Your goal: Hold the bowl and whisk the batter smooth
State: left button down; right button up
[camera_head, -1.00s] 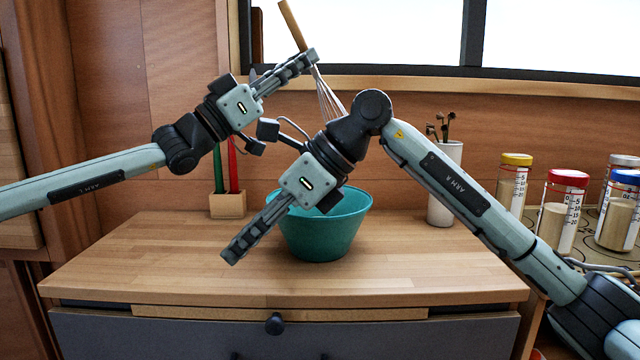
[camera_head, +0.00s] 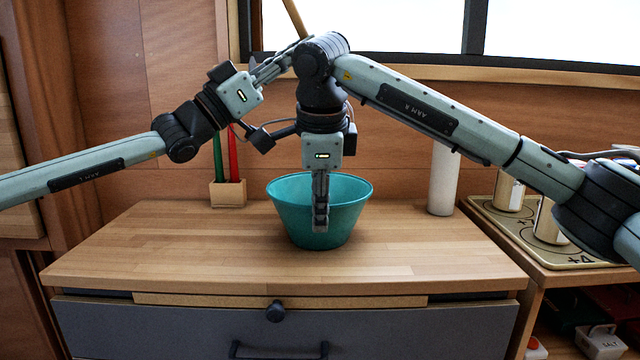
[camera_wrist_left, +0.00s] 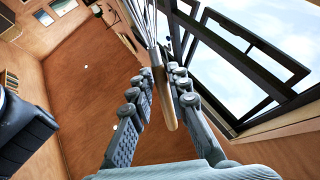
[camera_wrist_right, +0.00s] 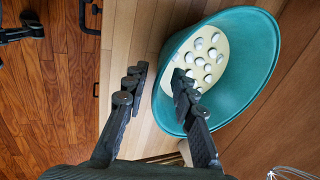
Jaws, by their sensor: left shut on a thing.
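The teal bowl (camera_head: 348,215) stands upright on the wooden counter. In the right wrist view the bowl (camera_wrist_right: 262,55) holds cream-coloured batter (camera_wrist_right: 232,40) with several white lumps. My left gripper (camera_head: 290,62) is up above and behind the bowl, shut on the whisk handle (camera_head: 295,18). In the left wrist view the handle (camera_wrist_left: 168,108) lies between the fingers. My right gripper (camera_head: 320,222) points down at the bowl's near side. Its fingers (camera_wrist_right: 160,92) are apart, on either side of the near rim; contact is unclear.
A small wooden holder (camera_head: 228,194) with a green and a red stick stands behind left. A white canister (camera_head: 443,180) stands at the right rear. Jars (camera_head: 508,192) stand on a side shelf. The counter (camera_head: 170,250) is clear left and right of the bowl.

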aim_at(319, 248)
jog(key=shift+x, duration=2.5)
grip_shut()
